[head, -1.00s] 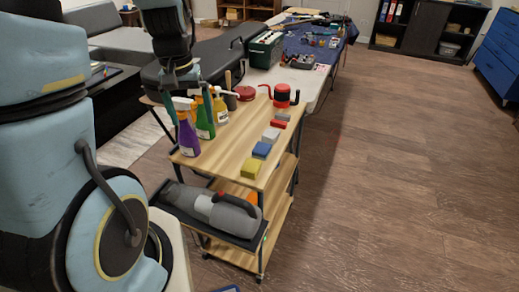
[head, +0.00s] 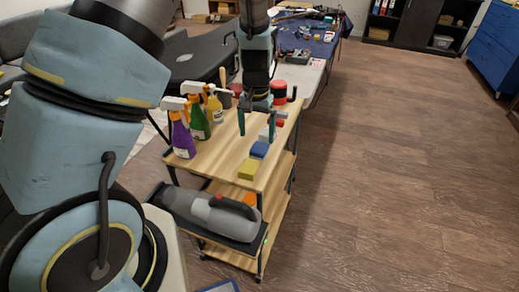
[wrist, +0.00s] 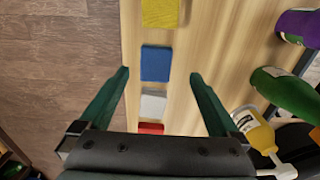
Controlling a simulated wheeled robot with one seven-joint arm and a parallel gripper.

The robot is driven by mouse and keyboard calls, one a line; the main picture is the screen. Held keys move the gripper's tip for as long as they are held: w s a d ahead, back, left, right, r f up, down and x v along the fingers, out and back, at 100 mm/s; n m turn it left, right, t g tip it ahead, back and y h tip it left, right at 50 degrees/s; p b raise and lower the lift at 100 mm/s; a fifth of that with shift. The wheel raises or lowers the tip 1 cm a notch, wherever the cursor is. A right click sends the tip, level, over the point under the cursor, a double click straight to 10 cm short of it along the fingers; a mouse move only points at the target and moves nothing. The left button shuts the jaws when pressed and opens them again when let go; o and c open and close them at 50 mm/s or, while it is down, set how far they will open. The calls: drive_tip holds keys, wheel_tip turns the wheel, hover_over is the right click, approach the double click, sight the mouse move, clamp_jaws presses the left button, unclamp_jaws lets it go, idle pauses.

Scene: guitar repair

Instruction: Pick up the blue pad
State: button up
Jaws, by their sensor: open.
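The blue pad (head: 259,150) lies on the wooden top of the cart (head: 216,165), near its right edge, between a yellow pad (head: 249,169) and a light grey pad (head: 266,133). In the wrist view the blue pad (wrist: 156,63) is just beyond the fingertips and roughly midway between their lines. My gripper (head: 257,128) hangs pointing down over the cart top. In the wrist view my gripper (wrist: 160,75) is open, with its green fingers apart and nothing between the tips. The fingers look above the pads; the exact height is hard to tell.
The yellow pad (wrist: 160,11), grey pad (wrist: 153,104) and red pad (wrist: 150,128) line up with the blue one. Purple, green and yellow spray bottles (head: 182,134) stand at the cart's left. A red can (head: 279,91) stands behind. A grey handheld vacuum (head: 216,213) lies on the shelf below.

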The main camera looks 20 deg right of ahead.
sight(259, 148)
drive_tip(key=shift+s+d+f+p, duration=0.15)
drive_tip(key=shift+f+p, duration=0.35)
drive_tip(key=shift+f, duration=0.85)
drive_tip(key=shift+d+f+p, duration=0.15)
drive_tip(key=shift+f+p, duration=0.3)
drive_tip(key=shift+f, duration=0.85)
drive_tip(key=c, duration=1.5)
drive_tip(key=shift+r+b, duration=1)
drive_tip(key=shift+r, duration=4)
drive_tip(key=shift+c, duration=0.2)
drive_tip(key=o, duration=0.9)
drive_tip(key=c, duration=0.6)
